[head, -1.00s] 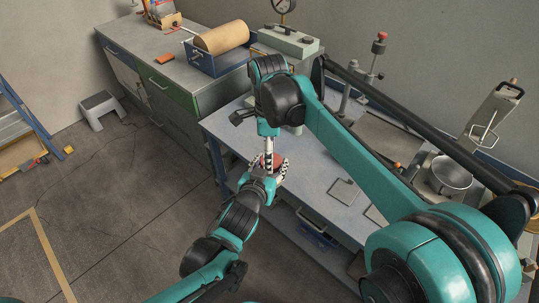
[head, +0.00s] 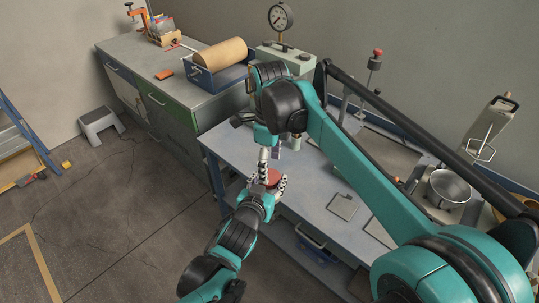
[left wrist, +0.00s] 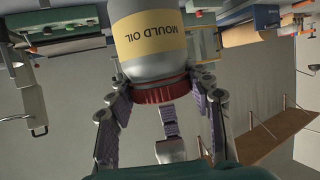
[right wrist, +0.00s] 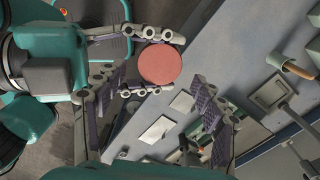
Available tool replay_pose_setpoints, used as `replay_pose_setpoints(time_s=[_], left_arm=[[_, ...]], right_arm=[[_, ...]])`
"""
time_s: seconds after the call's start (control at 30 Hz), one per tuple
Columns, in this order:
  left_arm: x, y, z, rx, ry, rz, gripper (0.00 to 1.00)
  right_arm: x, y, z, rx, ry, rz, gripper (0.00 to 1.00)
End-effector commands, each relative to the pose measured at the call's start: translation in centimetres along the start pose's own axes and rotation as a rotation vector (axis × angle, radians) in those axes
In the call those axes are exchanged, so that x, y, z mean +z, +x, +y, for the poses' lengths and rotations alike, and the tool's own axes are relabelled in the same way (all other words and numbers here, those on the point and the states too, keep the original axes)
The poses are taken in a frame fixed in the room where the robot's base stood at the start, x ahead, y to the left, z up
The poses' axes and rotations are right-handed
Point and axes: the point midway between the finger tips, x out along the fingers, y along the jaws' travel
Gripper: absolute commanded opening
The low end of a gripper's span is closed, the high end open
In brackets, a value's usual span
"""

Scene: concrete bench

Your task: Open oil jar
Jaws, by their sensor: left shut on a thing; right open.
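The oil jar (left wrist: 160,38) is grey with a yellow label reading "MOULD OIL", which appears upside down in the left wrist view. Its red lid (left wrist: 163,95) is on it, and shows as a red disc in the right wrist view (right wrist: 160,64). My left gripper (left wrist: 163,85) is shut on the jar, its fingers on both sides near the lid. In the head view, the left gripper (head: 267,182) is around the jar; the jar body is hidden there. My right gripper (right wrist: 160,95) is open and empty, close by, with the lid near its fingers.
The blue-grey bench (head: 318,205) lies beyond the grippers, with flat plates (head: 343,206) and a metal pot (head: 449,187) on it. A cabinet with a blue tray (head: 218,77) stands behind left. Open floor (head: 120,205) lies at left.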

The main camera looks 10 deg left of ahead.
Motion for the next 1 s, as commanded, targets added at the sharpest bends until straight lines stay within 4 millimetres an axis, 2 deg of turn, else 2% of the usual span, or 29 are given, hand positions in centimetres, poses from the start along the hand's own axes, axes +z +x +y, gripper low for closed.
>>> replay_pose_setpoints(time_s=[0.1, 0.23, 0.57, 0.6, 0.8, 1.0], left_arm=[[0.0, 0.0, 0.0, 0.0, 0.0, 0.001, 0.0], [0.0, 0.0, 0.0, 0.0, 0.0, 0.001, 0.0], [0.0, 0.0, 0.0, 0.0, 0.0, 0.001, 0.0], [0.0, 0.0, 0.0, 0.0, 0.0, 0.001, 0.0], [0.0, 0.0, 0.0, 0.0, 0.0, 0.001, 0.0], [-0.1, 0.0, 0.0, 0.001, 0.0, 0.002, 0.0]], right_arm=[[0.0, 1.8, 0.0, 0.0, -0.001, 0.0, 0.7], [0.0, 3.0, 0.0, 0.0, -0.002, 0.0, 0.7], [0.0, 3.5, 0.0, 0.0, -0.002, 0.0, 0.7], [0.0, 3.5, 0.0, 0.0, -0.002, 0.0, 0.67], [0.0, 3.5, 0.0, 0.0, -0.002, 0.0, 0.17], [0.0, 3.5, 0.0, 0.0, -0.028, 0.0, 0.17]])
